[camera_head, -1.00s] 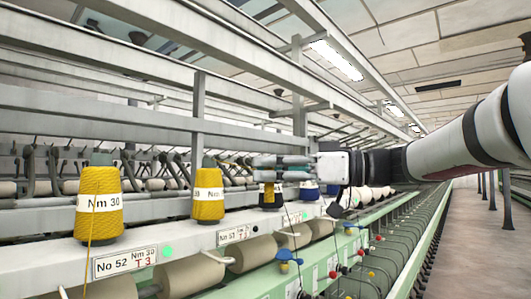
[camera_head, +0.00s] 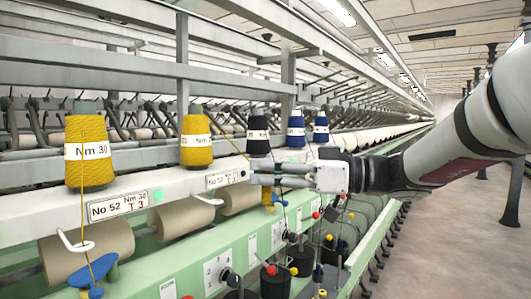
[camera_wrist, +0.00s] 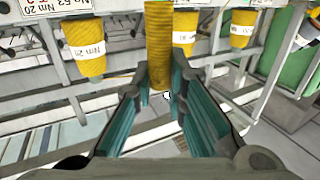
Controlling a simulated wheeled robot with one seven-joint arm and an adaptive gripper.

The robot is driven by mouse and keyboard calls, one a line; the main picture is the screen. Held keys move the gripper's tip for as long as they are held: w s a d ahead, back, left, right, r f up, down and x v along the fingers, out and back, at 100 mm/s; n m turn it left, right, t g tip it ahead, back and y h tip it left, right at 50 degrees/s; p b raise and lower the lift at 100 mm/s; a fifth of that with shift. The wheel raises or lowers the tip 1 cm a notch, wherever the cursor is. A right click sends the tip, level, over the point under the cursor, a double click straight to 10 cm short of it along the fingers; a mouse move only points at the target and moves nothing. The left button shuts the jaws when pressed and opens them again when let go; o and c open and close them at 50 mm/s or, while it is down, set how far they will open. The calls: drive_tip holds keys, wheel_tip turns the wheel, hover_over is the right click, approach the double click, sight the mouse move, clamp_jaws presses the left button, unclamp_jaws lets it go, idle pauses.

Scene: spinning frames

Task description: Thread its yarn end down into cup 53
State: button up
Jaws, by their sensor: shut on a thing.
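My gripper (camera_head: 268,180) is shut on a small yellow yarn piece (camera_head: 267,195), which hangs just below the fingers. In the wrist view, a yellow column (camera_wrist: 159,45) shows between the two teal-sided fingers (camera_wrist: 163,85), with a small white spot at its end. A thin yellow line runs from the yellow cone (camera_head: 196,140) toward my gripper. That cone stands behind the No 53 plate (camera_head: 222,178). A blue guide (camera_head: 279,200) is close below and beside the fingertips; I cannot tell whether they touch. Which cup is number 53 is unclear.
Another yellow cone (camera_head: 88,150) stands behind the No 52 plate (camera_head: 118,206), its yarn running down to a blue guide (camera_head: 95,291). Black and blue cones stand farther along. Black cups (camera_head: 300,259) are below to the right. Aisle floor (camera_head: 480,230) is clear.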

sight(269, 197)
drive_tip(key=f, duration=0.2)
drive_tip(key=s+f, duration=0.1)
drive_tip(key=f, duration=0.1)
drive_tip(key=shift+d+f, duration=0.15)
drive_tip(key=shift+f, duration=0.15)
drive_tip(key=a+f+b, duration=0.4)
drive_tip(key=f+b, duration=0.5)
drive_tip(key=f, duration=0.1)
drive_tip(key=w+a+f+b, duration=0.1)
drive_tip(key=w+a+b, duration=0.4)
drive_tip(key=b, duration=0.1)
drive_tip(key=shift+s+d+f+b, duration=0.1)
drive_tip(key=shift+s+d+b, duration=0.25)
drive_tip(key=shift+d, duration=0.45)
drive_tip(key=shift+s+d+r+b, duration=0.1)
drive_tip(key=shift+s+d+b, duration=0.1)
drive_tip(key=shift+s+d, duration=0.4)
drive_tip(key=shift+s+d+f+b, duration=0.1)
drive_tip(key=shift+s+d+b, duration=0.2)
drive_tip(key=shift+d, duration=0.65)
drive_tip(key=shift+w+f, duration=0.1)
